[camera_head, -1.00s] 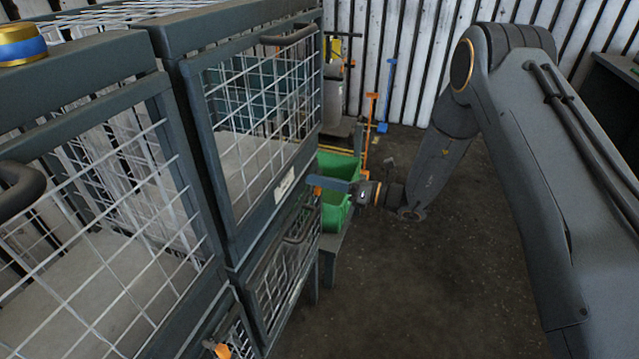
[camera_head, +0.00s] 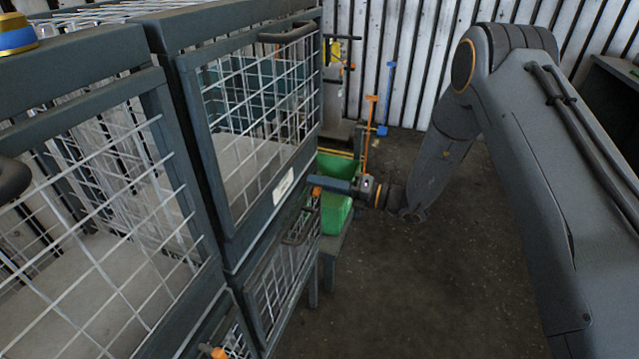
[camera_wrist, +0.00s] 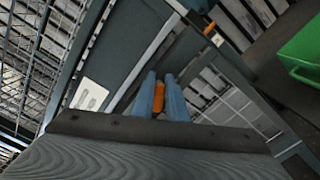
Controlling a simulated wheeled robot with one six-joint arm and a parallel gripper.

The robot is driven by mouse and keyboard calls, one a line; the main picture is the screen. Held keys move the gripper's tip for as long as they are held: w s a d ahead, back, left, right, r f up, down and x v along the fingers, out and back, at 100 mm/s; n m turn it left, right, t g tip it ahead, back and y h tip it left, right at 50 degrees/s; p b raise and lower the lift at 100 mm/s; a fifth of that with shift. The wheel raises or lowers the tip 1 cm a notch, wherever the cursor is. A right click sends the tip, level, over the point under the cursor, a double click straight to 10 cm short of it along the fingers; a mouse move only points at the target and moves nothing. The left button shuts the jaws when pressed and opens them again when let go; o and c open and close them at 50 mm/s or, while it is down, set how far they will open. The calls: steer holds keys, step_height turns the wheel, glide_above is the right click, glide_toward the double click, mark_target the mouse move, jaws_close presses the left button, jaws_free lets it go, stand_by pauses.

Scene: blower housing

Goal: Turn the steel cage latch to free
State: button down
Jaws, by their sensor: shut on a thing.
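The steel cage (camera_head: 205,165) has dark frames and pale wire mesh doors, and fills the left half of the head view. My gripper (camera_head: 318,183) is at the cage's far front edge, between the upper and lower doors. In the wrist view my gripper (camera_wrist: 160,80) has its two blue fingers on either side of the orange latch handle (camera_wrist: 158,97) and is shut on it. The latch's base is mostly hidden by the fingers, and I cannot tell its exact angle. A little orange of the latch (camera_head: 315,191) shows at the fingertips in the head view.
A green bin (camera_head: 335,213) stands just behind and below my gripper. A second orange latch (camera_head: 216,352) sits low on the nearer cage. Handles (camera_head: 288,33) stick out from the doors. The floor (camera_head: 400,290) right of the cage is clear.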

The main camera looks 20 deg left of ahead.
steer(key=c, duration=1.8)
jaws_free()
steer(key=shift+o, duration=0.2)
